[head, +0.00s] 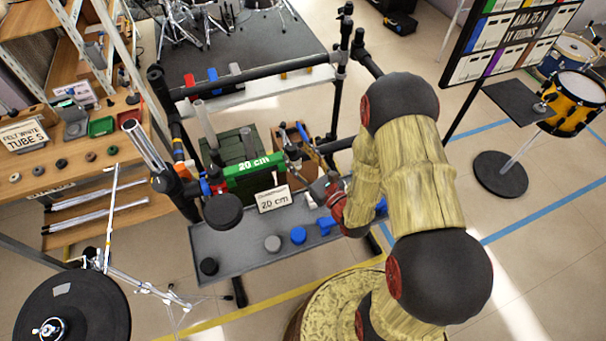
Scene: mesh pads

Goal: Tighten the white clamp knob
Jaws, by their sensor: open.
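My gripper (294,158) is open, reaching in from the right beside the right end of the green 20 cm bar (253,164). It looks empty, but its fingertips are small and hard to make out. A pale grey-white clamp piece (235,69) sits on the upper black rack bar, right of a blue one (212,74) and a red one (190,80). My gripper is well below and in front of it. A round greyish knob (272,243) lies on the grey tray. I cannot tell which of these pale pieces is the white clamp knob.
The grey tray (222,250) also holds a black knob (208,267), a blue knob (298,235) and a blue clamp (325,226). A 20 cm card (273,199) stands behind them. A black drum pad (223,211) overhangs the tray's left. Rack posts flank my gripper.

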